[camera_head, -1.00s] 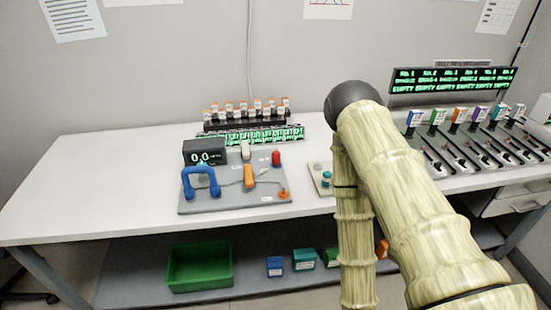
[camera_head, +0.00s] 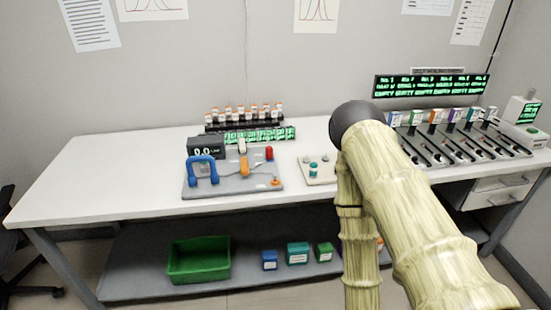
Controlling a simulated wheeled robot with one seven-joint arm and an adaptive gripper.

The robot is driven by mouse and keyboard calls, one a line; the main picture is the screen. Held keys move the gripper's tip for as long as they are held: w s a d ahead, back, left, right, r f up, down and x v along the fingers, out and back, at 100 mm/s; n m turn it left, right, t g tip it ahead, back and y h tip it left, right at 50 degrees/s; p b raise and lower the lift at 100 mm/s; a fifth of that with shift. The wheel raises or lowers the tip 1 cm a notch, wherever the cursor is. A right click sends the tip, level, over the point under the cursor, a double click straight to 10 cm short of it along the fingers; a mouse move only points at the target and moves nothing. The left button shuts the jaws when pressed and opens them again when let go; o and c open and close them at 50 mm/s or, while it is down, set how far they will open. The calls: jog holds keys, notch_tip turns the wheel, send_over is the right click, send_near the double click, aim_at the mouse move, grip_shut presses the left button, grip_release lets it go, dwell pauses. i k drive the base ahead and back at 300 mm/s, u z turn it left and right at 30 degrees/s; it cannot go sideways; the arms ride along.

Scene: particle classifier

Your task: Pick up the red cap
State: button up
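A small red cylinder (camera_head: 269,153), which looks like the red cap, stands upright at the right back of a grey device board (camera_head: 232,190) on the white table. The board also bears a blue arch-shaped handle (camera_head: 202,168), an orange part (camera_head: 244,166) and a black display reading 0.0 (camera_head: 205,147). My bamboo-textured arm fills the right of the head view, in front of the table. My gripper is not visible. Nothing touches the red cylinder.
A small beige plate with teal knobs (camera_head: 316,170) sits right of the board. A rack of orange-capped vials (camera_head: 243,115) stands behind. A row of dispensers (camera_head: 461,143) fills the right. A green bin (camera_head: 199,260) and small boxes (camera_head: 298,254) stand on the lower shelf. The table's left end is clear.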

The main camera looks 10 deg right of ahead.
aim_at(270, 149)
jog(key=z, duration=1.4)
jog(key=i, duration=0.85)
jog(key=u, duration=1.55)
